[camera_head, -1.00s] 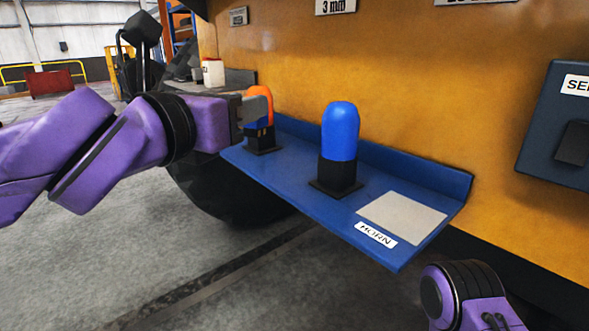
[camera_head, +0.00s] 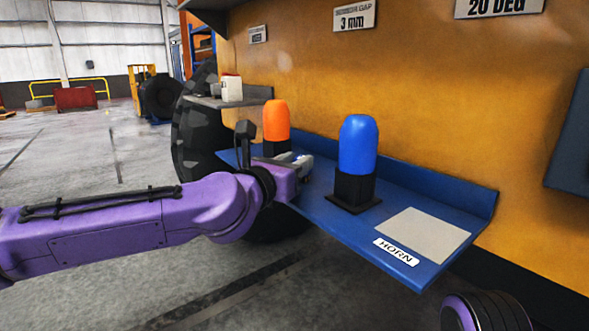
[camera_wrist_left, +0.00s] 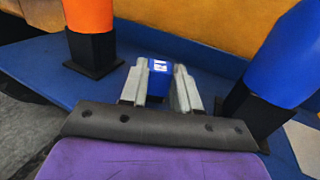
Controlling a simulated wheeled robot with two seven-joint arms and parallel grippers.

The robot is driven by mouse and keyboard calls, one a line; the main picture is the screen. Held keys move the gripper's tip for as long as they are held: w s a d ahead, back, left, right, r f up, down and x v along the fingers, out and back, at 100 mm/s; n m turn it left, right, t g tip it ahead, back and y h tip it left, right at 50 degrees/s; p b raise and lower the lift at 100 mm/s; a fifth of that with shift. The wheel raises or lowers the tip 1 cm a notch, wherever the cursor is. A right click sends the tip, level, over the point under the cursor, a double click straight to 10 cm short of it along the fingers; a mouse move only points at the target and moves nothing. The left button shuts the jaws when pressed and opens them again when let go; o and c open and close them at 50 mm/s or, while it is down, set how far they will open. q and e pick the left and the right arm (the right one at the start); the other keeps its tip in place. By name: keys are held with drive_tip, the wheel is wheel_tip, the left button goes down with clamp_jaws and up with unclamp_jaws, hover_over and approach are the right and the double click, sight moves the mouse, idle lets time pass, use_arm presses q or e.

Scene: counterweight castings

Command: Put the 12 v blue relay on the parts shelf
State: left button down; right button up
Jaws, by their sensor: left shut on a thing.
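My left gripper (camera_head: 302,163) is over the blue shelf (camera_head: 322,207), between an orange-capped part and a larger blue-capped part. In the left wrist view its two grey fingers (camera_wrist_left: 164,85) are shut on a small blue block with a white label, which looks like the blue relay (camera_wrist_left: 159,66). The label is too small to read. I cannot tell whether the relay touches the shelf. In the head view the relay is hidden by the gripper. My right gripper is not in view; only part of my right arm shows at the lower right.
The orange-capped part (camera_head: 276,121) stands behind the gripper and the blue-capped part (camera_head: 358,146) to its right, both upright on black bases. A small grey ledge (camera_head: 238,99) behind holds a white container (camera_head: 231,89).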

use_arm(q)
drive_tip(key=shift+s+f, duration=0.1)
drive_tip(key=c, duration=0.8)
unclamp_jaws()
drive_tip(key=b+v, duration=0.1)
drive_tip(key=v, duration=1.1)
